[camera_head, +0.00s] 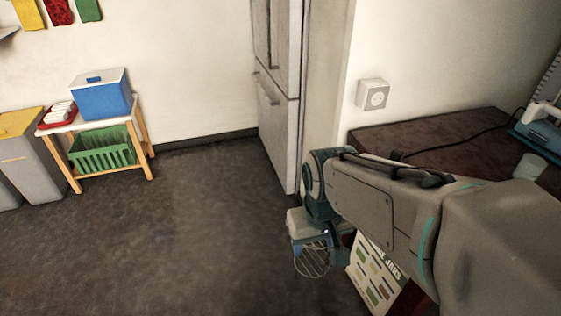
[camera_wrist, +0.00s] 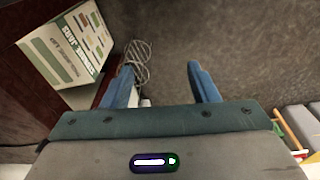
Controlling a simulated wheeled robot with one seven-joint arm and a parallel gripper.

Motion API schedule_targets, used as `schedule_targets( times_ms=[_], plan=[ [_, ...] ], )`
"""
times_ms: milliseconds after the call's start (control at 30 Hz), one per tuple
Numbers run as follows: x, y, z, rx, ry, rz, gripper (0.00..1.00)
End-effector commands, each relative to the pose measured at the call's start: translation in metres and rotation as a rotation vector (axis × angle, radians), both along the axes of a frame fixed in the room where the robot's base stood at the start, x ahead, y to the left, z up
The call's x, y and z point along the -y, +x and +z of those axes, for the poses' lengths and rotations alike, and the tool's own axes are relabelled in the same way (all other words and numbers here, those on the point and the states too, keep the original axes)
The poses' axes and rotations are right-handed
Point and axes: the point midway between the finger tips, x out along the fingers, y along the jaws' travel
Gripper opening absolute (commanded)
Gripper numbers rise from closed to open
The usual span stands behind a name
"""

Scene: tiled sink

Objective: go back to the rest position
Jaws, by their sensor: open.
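My gripper (camera_head: 317,246) hangs below my arm in the head view, in front of the dark counter and over the floor. In the wrist view its two blue fingers (camera_wrist: 162,68) are spread apart with bare floor showing between them, so it is open. A looped wire object (camera_wrist: 138,58) shows beside the left finger; it also shows just under the gripper in the head view (camera_head: 312,262). I cannot tell whether it touches the gripper or what supports it.
A printed box (camera_head: 374,275) is close to my gripper, by the dark counter (camera_head: 440,130); it shows at upper left in the wrist view (camera_wrist: 66,44). A fridge (camera_head: 280,90) stands behind. A small table (camera_head: 75,124) and bins (camera_head: 30,150) are left. The middle floor is clear.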

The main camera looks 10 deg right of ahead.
Motion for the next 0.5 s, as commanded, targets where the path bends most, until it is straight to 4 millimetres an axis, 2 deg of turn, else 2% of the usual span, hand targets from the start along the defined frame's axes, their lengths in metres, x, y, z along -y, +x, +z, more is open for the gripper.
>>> schedule_targets(
  times_ms=[167,267,500],
  plan=[
    [0.000,0.001,0.024,0.009,0.000,-0.001,0.54],
    [-0.001,0.001,0.048,0.019,0.000,-0.001,0.54],
    [-0.003,0.002,0.120,0.054,-0.001,-0.004,0.54]
  ],
)
